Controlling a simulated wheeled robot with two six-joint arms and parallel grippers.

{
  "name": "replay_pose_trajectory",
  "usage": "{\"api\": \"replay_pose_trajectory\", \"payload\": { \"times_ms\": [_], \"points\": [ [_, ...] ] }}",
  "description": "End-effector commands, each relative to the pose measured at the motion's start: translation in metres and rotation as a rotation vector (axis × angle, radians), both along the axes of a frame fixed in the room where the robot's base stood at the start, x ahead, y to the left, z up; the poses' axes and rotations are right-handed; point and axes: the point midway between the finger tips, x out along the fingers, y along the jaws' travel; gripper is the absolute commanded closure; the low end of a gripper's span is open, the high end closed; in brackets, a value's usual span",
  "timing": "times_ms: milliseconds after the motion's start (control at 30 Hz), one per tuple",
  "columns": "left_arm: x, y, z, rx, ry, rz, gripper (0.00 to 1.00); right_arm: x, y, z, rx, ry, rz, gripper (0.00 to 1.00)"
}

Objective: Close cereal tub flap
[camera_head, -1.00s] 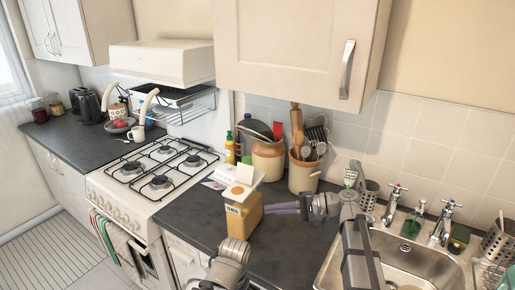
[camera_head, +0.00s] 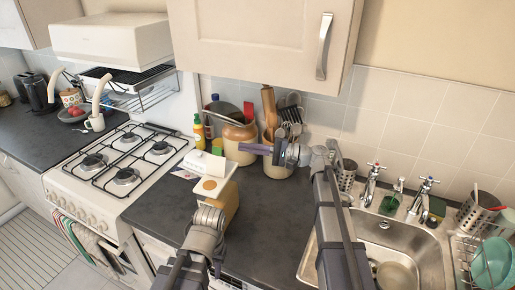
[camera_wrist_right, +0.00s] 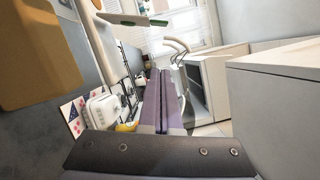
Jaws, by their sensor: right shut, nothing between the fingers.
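The cereal tub (camera_head: 231,201) is a yellow-tan box with a white lid on the counter, left of the sink. A round orange-brown spot (camera_head: 209,184) marks its white top. The white flap looks raised at the back, but its exact angle is unclear. My left gripper (camera_head: 210,216) is in front of the tub and overlaps its lower front; its fingertips are hidden, and contact is unclear. My right gripper (camera_head: 257,149) is shut and empty, pointing left above and behind the tub. Its purple fingers also show in the right wrist view (camera_wrist_right: 160,75).
A brown-and-cream crock (camera_head: 240,152) and a utensil pot (camera_head: 277,170) stand behind the tub. The gas hob (camera_head: 125,160) is to the left, the steel sink (camera_head: 345,235) to the right. Dark counter (camera_head: 280,205) between tub and sink is clear.

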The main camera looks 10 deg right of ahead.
Motion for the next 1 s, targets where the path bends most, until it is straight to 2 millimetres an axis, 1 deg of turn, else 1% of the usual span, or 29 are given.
{"api": "replay_pose_trajectory", "payload": {
  "times_ms": [33,100,200,233,300,500,667,1000],
  "points": [
    [0.0,0.0,0.002,0.0,0.0,0.0,0.65,0.003,0.012,0.002,0.0,0.0,0.004,1.0],
    [0.0,0.0,0.003,0.0,0.0,0.0,0.65,0.007,0.025,0.003,-0.001,0.0,0.004,1.0],
    [0.0,0.0,0.004,0.0,0.0,0.0,0.65,0.012,0.043,0.004,-0.001,0.0,0.003,1.0],
    [0.0,0.0,0.007,0.0,0.0,0.0,0.65,0.007,0.045,0.007,-0.001,0.0,0.001,1.0],
    [0.0,0.0,0.012,0.0,0.0,0.0,0.65,-0.005,0.049,0.012,0.0,0.0,0.0,1.0],
    [0.0,0.0,0.017,0.0,0.0,0.0,0.65,-0.019,0.057,0.017,-0.001,0.0,0.0,1.0],
    [0.0,0.0,0.017,0.0,0.0,0.0,0.65,-0.022,0.059,0.017,-0.001,0.0,0.0,1.0],
    [0.0,0.0,0.018,0.0,0.0,0.0,0.65,-0.022,0.059,0.017,-0.001,-0.001,0.0,1.0]
  ]
}}
